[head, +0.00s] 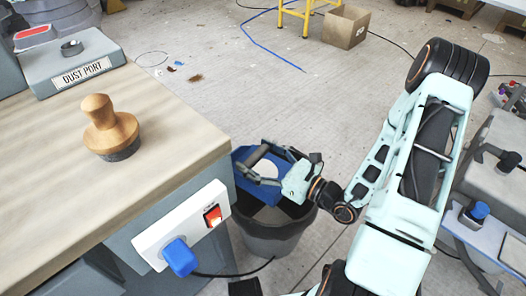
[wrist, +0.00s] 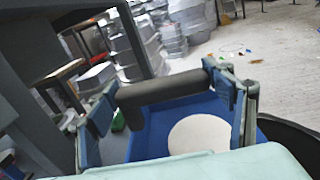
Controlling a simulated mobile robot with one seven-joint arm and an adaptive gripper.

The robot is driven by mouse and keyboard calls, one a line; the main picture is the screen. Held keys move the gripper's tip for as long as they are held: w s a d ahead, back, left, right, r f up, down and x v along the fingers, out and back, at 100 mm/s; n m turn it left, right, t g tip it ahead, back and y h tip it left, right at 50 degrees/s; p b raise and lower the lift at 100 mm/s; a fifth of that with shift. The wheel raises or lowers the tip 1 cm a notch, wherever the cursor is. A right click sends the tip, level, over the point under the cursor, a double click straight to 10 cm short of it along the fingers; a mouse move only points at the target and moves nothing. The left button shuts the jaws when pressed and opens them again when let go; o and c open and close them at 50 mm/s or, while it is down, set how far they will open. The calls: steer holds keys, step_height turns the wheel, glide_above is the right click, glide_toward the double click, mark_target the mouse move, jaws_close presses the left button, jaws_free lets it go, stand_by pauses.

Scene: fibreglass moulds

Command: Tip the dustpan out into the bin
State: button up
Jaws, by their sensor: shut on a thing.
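The blue dustpan (head: 243,187) is over the mouth of the dark grey bin (head: 272,243), by the bench corner. My gripper (head: 258,165) is shut on the dustpan's dark handle. The handle (wrist: 160,90) lies across between the two fingers in the wrist view, with the blue pan (wrist: 150,142) behind it. A pale round patch (wrist: 200,133) shows on the pan; I cannot tell whether it is a load or a marking. The bin's dark rim (wrist: 292,132) shows at the right of the wrist view. Part of the bin's inside is hidden by the pan and gripper.
The wooden-topped bench (head: 60,190) stands close to the left of the bin, with a wooden-handled brush (head: 110,128) on it. A socket box (head: 183,225) with a blue plug juts from its side. Small debris (head: 195,77) and a cardboard box (head: 346,26) lie on the floor beyond.

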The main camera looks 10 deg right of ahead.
steer(key=shift+w+d+r+m, duration=0.15)
steer(key=shift+w+d+m, duration=0.15)
steer(key=shift+w+d, duration=0.05)
steer(key=w+d+m+p, duration=0.1)
steer(key=w+d+m, duration=0.1)
steer(key=w+d+f+m, duration=0.1)
steer(key=w+d+m, duration=0.1)
steer(key=m, duration=0.1)
steer(key=w+d+f+m+p, duration=0.1)
steer(key=w+d+m, duration=0.1)
steer(key=m, duration=0.1)
steer(key=shift+w+d+f+p, duration=0.25)
steer(key=shift+w+d+p, duration=0.1)
steer(key=shift+w+d, duration=0.05)
steer(key=shift+w+d+f+m, duration=0.25)
steer(key=shift+w+d+m, duration=0.2)
steer(key=shift+m, duration=0.25)
